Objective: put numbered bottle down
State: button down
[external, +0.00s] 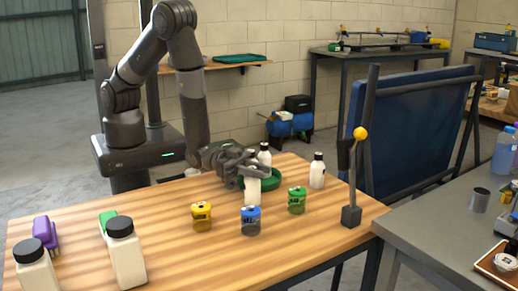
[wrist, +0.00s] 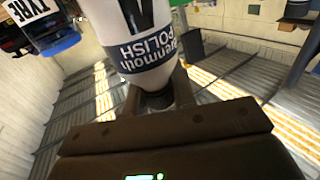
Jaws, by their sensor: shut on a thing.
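My gripper (external: 247,170) is shut on the dark cap of a white bottle (wrist: 135,45). In the external view the held white bottle (external: 252,191) hangs below the fingers, in front of a round green tray (external: 273,184). I cannot tell whether its base touches the table. Another white bottle with a black cap (external: 264,155) stands behind the gripper, and a similar one (external: 317,171) stands to the right.
On the wooden table (external: 180,260), yellow (external: 202,216), blue (external: 251,220) and green (external: 297,200) small containers stand near the gripper. A post with a yellow ball (external: 351,215) stands at the right edge. Two large black-capped bottles (external: 125,255) (external: 35,270) stand front left.

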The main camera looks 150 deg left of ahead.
jog(key=shift+f, duration=0.25)
jog(key=c, duration=1.2)
grip_release()
jog(key=shift+s+d+r, duration=0.1)
jog(key=shift+s+d, duration=0.05)
jog(key=shift+s, duration=0.1)
jog(key=shift+o, duration=0.5)
jog(key=v, duration=0.7)
